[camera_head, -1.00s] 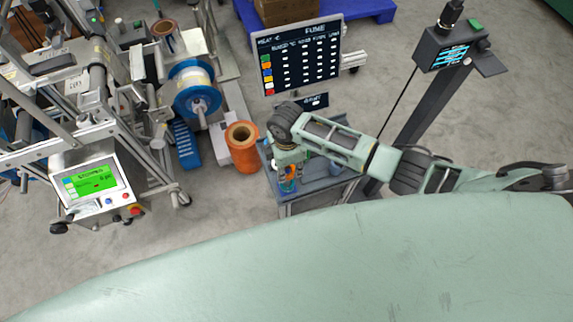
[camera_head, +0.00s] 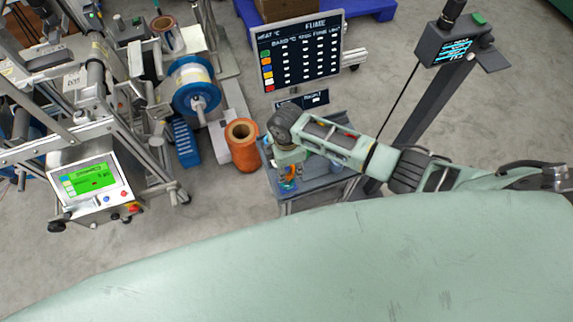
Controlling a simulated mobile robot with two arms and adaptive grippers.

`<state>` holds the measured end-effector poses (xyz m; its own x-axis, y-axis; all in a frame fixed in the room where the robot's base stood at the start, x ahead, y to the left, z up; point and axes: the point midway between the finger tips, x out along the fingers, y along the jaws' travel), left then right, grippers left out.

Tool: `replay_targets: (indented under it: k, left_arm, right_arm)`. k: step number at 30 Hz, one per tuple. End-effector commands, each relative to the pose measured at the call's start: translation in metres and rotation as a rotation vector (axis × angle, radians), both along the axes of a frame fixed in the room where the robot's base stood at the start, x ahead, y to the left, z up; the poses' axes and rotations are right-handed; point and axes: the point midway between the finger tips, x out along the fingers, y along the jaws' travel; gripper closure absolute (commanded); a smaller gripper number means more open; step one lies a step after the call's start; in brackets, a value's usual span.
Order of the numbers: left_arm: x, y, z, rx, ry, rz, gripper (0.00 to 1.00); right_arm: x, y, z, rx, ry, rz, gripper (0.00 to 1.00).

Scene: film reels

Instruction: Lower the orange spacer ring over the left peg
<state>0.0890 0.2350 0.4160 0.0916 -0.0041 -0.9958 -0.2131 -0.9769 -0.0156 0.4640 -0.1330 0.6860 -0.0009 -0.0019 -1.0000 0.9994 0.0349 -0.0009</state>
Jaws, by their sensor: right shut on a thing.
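My right arm comes in from the right over a small grey cart (camera_head: 318,185). My right gripper (camera_head: 288,181) points down above the left part of the cart top and is shut on a small orange thing, which appears to be the orange spacer ring (camera_head: 288,185). The ring is tiny in this view and partly hidden by the fingers. A bit of blue shows beside it. I cannot make out the left peg, which is hidden or too small, nor whether the ring is around it. My left gripper is not in view.
A large orange-brown spool (camera_head: 242,146) stands on the floor left of the cart. A display board (camera_head: 300,52) rises behind the cart. A winding machine with a green screen (camera_head: 91,177) is at the left. A dark post with a small monitor (camera_head: 452,48) stands at the right.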

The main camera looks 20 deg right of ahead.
Motion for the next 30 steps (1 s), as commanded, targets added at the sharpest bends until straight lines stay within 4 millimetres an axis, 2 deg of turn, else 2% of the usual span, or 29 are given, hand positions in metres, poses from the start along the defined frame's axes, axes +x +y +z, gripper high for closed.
replay_targets:
  k: [10, 30]
  left_arm:
    - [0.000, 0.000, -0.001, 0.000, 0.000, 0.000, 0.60]
    - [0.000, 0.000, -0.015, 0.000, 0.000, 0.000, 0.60]
  right_arm:
    - [0.000, 0.000, -0.002, 0.001, 0.000, 0.000, 0.93]
    - [0.000, 0.000, -0.022, 0.001, -0.001, 0.000, 0.93]
